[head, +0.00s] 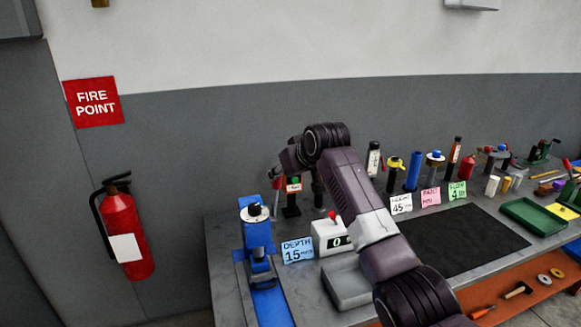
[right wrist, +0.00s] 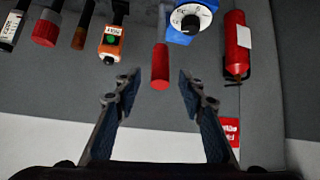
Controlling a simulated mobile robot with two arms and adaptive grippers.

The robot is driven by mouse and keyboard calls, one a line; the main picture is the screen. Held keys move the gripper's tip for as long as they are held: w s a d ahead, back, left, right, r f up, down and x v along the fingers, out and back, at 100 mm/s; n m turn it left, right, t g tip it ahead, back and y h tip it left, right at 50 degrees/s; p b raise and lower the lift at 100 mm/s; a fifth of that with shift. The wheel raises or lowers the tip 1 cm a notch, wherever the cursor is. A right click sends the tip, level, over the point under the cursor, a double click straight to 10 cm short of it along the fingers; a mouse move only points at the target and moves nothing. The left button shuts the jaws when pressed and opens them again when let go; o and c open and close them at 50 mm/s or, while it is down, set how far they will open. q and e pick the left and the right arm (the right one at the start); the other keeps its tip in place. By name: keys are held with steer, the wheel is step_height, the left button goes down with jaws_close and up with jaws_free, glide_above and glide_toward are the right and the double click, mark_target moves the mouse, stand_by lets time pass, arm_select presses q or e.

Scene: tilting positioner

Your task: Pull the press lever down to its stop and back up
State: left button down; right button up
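The blue press (head: 257,240) stands at the left end of the bench, with a round dial on top. Its dial head (right wrist: 190,20) also shows at the top of the right wrist view. A red cylindrical grip (right wrist: 160,68), apparently the press lever's handle, shows in the right wrist view; its link to the press is hidden. My right gripper (right wrist: 158,90) is open. The grip's end appears in the gap between its fingertips, touching neither; depth is hard to judge. In the head view my right arm hides part of the area beside the press. My left gripper is out of view.
A fire extinguisher (head: 124,232) hangs on the left wall.

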steer(key=shift+v, duration=2.75)
